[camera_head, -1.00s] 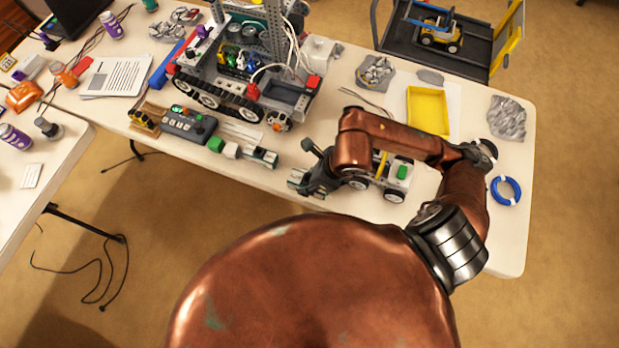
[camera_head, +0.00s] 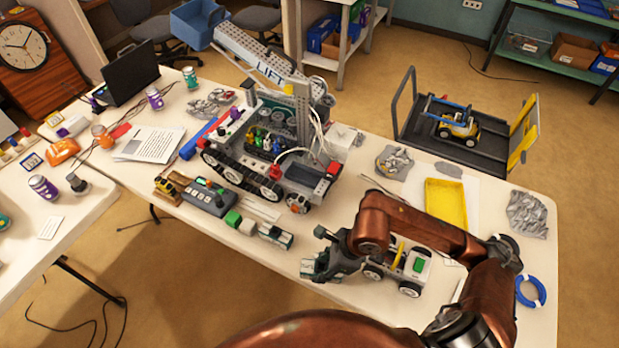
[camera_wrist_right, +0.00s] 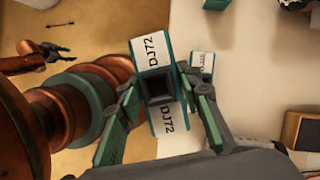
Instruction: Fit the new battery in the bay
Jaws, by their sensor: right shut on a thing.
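My right gripper (camera_head: 318,262) is at the table's front edge, left of a small white wheeled vehicle. In the right wrist view its green-padded fingers (camera_wrist_right: 160,92) are shut on a teal and white battery (camera_wrist_right: 150,52) labelled DJ72. In the head view the battery (camera_head: 307,268) is partly covered by the gripper. A second teal and white block (camera_head: 275,236) lies on the table to its left; a similar labelled block also shows in the right wrist view (camera_wrist_right: 202,64). The tracked robot (camera_head: 262,150) stands behind, with a dark open recess (camera_head: 305,174) at its right end.
The white vehicle (camera_head: 410,270) is close to my right gripper. A yellow tray (camera_head: 446,203) and blue ring (camera_head: 530,291) lie farther right. A grey control box (camera_head: 208,198) is to the left. A narrow strip of table is free before the tracked robot.

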